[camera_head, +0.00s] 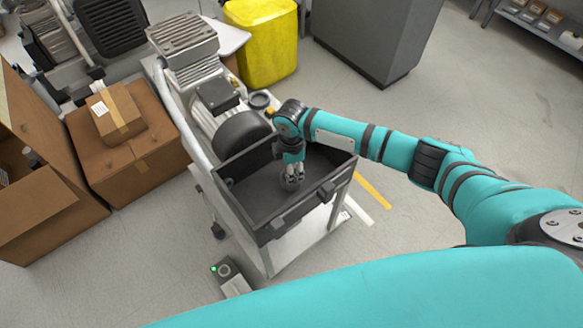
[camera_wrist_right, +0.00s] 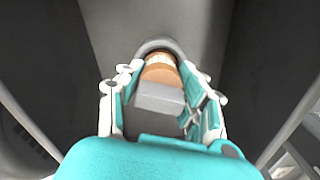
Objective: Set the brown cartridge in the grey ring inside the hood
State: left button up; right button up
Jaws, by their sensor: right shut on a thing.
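My right gripper (camera_head: 291,181) reaches down into a black open-topped box (camera_head: 250,190), which looks like the hood. In the right wrist view the gripper (camera_wrist_right: 165,95) is shut on the brown cartridge (camera_wrist_right: 160,72), with a finger on either side. The cartridge has a pale ribbed band at its far end and a grey block at its near end. A dark grey curved rim, probably the grey ring (camera_wrist_right: 157,43), arcs just beyond the ribbed end; I cannot tell whether the cartridge is in it. The head view does not show the cartridge clearly. My left gripper is not in view.
The box's raised walls surround the gripper. It sits on a metal cart (camera_head: 300,245) with compressor machinery (camera_head: 190,45) behind. Cardboard boxes (camera_head: 130,150) stand at left, a yellow bin (camera_head: 262,42) and grey cabinet (camera_head: 365,35) at back. Floor at right is clear.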

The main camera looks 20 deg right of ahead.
jog(key=shift+f+b, duration=0.3)
jog(key=shift+f, duration=0.3)
jog(key=o, duration=0.9)
jog(key=shift+r, duration=0.1)
notch_tip(320, 180, up, 11)
jog(key=p, duration=1.1)
